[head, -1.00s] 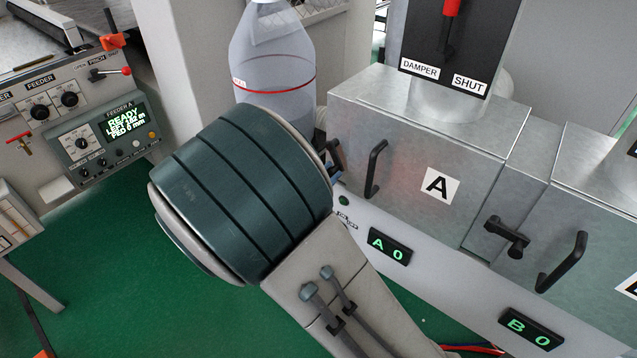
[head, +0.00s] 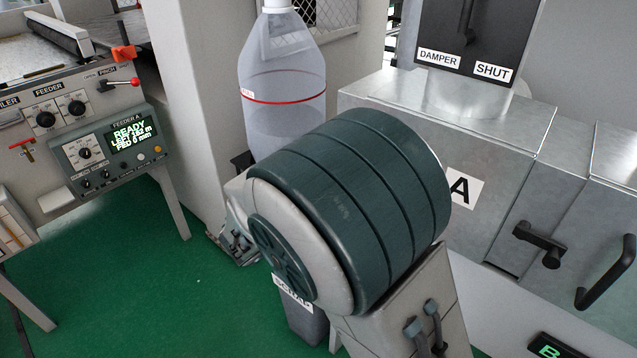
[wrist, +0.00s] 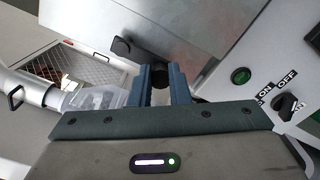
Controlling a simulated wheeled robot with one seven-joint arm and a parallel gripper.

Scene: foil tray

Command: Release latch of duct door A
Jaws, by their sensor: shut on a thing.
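Duct door A is a bare metal door with a white "A" label (head: 462,188) in the head view, partly covered by my arm. Its handle and left edge are hidden there. In the wrist view my gripper (wrist: 162,82) has its two blue-grey fingers closed on a dark round-ended black piece (wrist: 160,70), which looks like the latch of door A. It sits at the edge of the metal duct. How far the latch is turned cannot be made out. My gripper is hidden behind my arm in the head view.
A similar black latch (head: 540,244) and a black handle (head: 606,272) stand right of door A. A clear jug (head: 283,95) is behind my arm. The damper plate (head: 468,45) reads SHUT. A black ON/OFF knob (wrist: 288,103) lies right of my gripper in the wrist view.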

